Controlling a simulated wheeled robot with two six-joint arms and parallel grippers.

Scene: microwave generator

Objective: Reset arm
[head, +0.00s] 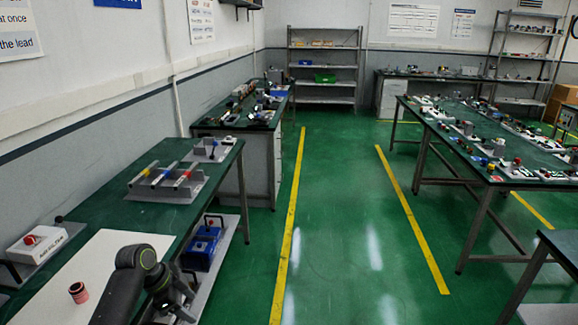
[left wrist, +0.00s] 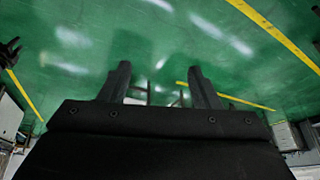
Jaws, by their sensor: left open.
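My left arm comes in at the bottom left of the head view, over the near edge of the green bench. My left gripper (head: 172,303) is at the bottom edge there, partly cut off. In the left wrist view its two dark fingers (left wrist: 162,78) stand apart with only green floor between them, so it is open and empty. A small red-and-black ring-like part (head: 78,292) stands on a pale mat (head: 112,262) to the left of the arm. I cannot make out my right gripper in either view.
A white box with a red button (head: 36,243) and a grey rack with coloured bars (head: 166,185) are on the bench. A blue device (head: 203,246) sits on a lower shelf. The green aisle (head: 345,215) between yellow lines is clear. A long table (head: 480,150) stands right.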

